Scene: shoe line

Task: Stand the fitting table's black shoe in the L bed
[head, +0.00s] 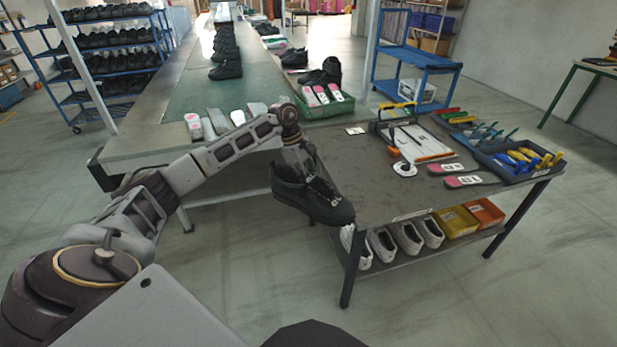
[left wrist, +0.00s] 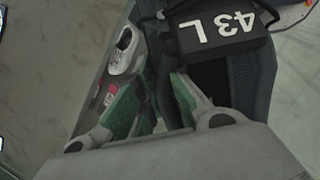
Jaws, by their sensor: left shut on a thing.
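The black shoe (head: 318,206) hangs in the air at the left edge of the fitting table (head: 375,190), toe to the right. My left gripper (head: 304,164) is shut on its upper part. In the left wrist view, my left gripper's green-padded fingers (left wrist: 158,98) reach into the dark shoe (left wrist: 238,84), and their exact hold is partly hidden. A black tag (left wrist: 224,28) reading "43 L" shows upside down there. I cannot make out a bed marked L. My right gripper is not in view.
On the table are a white board (head: 424,146), pink-ended insoles (head: 470,181) and a tool tray (head: 520,160). White shoes (head: 407,237) and boxes stand on the lower shelf. A conveyor bench (head: 200,90) with a green crate (head: 327,107) lies behind. Floor left of the table is clear.

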